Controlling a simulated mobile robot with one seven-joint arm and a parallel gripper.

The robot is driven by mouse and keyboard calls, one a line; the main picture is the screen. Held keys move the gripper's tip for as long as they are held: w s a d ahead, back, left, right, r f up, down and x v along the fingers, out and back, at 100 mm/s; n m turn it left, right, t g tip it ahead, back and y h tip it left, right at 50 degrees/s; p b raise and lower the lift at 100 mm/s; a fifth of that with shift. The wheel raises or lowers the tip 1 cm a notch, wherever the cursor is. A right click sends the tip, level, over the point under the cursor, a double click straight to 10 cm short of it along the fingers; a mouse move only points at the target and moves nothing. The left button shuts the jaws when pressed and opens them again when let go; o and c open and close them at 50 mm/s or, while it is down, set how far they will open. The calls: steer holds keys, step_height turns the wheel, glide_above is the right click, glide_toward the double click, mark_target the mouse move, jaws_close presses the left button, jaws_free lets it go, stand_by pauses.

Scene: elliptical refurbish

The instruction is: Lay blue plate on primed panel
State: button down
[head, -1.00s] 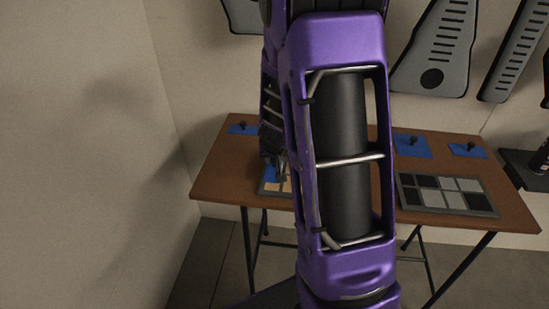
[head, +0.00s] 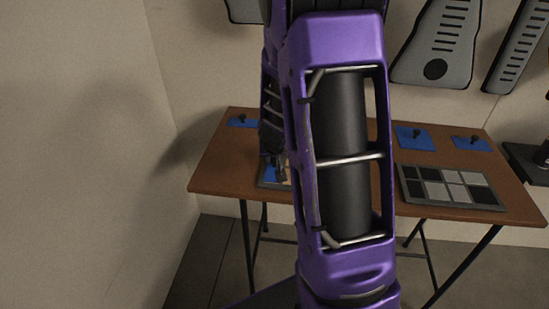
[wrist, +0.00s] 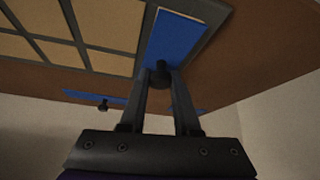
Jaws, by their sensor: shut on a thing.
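My gripper (wrist: 163,74) is shut on the dark knob of a blue plate (wrist: 178,36) in the wrist view. The plate lies over a corner cell of a dark-framed panel with tan cells (wrist: 66,21); its edges run roughly along the cell's frame. I cannot tell whether it rests flat or sits just above the panel. In the head view my gripper (head: 274,163) is at the panel (head: 264,184), left of my purple arm, which hides much of that panel. A strip of the blue plate (head: 270,173) shows there.
Both panels are on a brown table (head: 215,178). Another panel with grey and black cells (head: 452,188) lies to the right. Other knobbed blue plates lie at the back left (head: 240,122) and back right (head: 415,139), (head: 470,143). A wall stands left of the table.

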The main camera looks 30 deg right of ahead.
steer(key=shift+f, duration=0.15)
steer(key=c, duration=0.5)
jaws_free()
steer(key=shift+c, duration=0.2)
